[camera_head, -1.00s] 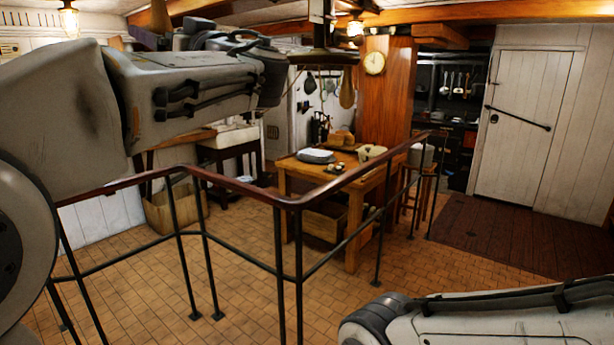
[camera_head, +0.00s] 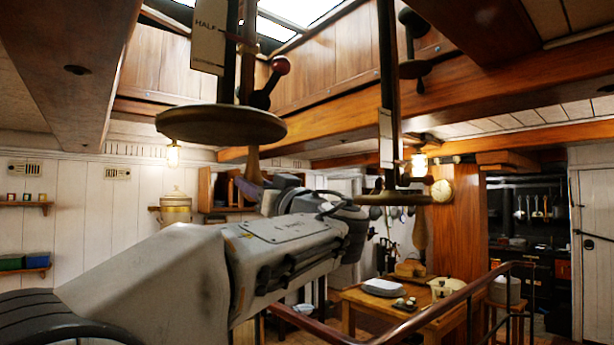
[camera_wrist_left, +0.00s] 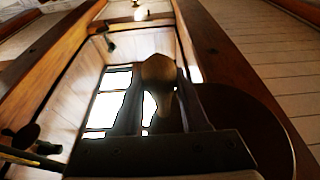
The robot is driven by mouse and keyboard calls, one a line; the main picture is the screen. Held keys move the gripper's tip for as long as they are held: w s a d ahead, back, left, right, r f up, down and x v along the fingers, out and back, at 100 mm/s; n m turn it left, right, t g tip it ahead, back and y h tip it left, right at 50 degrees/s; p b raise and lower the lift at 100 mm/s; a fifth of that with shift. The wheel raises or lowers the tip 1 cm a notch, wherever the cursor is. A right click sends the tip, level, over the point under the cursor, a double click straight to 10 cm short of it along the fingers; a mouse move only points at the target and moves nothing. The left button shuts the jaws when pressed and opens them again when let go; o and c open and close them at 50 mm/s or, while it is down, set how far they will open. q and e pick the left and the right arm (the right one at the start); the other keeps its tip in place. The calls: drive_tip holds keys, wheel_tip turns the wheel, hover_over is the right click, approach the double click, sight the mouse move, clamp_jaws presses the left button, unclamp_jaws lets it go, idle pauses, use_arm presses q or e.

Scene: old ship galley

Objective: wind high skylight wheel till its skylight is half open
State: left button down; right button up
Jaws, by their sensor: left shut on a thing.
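A round wooden wheel (camera_head: 222,124) hangs on a dark upright shaft at upper left, with a wooden handle (camera_head: 252,165) pointing down from its rim. Beside the shaft is a pale plate (camera_head: 208,40) marked HALF; its pointer is hard to read. My left gripper (camera_head: 268,192) is at that handle from below. In the left wrist view the rounded handle (camera_wrist_left: 158,75) sits between the fingers (camera_wrist_left: 160,105), and the dark wheel disc (camera_wrist_left: 255,130) is beside it. Bright skylight panes (camera_head: 300,10) show above; how far they are open I cannot tell. My right gripper is out of view.
Ceiling beams (camera_head: 480,90) cross overhead. A railing (camera_head: 460,296) and table (camera_head: 445,318) are below.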

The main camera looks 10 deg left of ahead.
use_arm(q)
drive_tip(key=shift+a, duration=0.1)
idle(0.4)
drive_tip(key=a+b, duration=0.1)
drive_tip(key=a, duration=0.1)
drive_tip(key=a+b, duration=0.1)
drive_tip(key=s+a+b, duration=0.1)
drive_tip(key=a, duration=0.1)
drive_tip(key=shift+a+b, duration=0.3)
drive_tip(key=shift+b, duration=0.05)
drive_tip(key=s+a+b, duration=0.2)
drive_tip(key=b, duration=0.1)
drive_tip(key=shift+s+a, duration=0.2)
drive_tip(key=shift+a, duration=0.2)
drive_tip(key=shift+c, duration=0.6)
unclamp_jaws()
drive_tip(key=shift+d, duration=0.1)
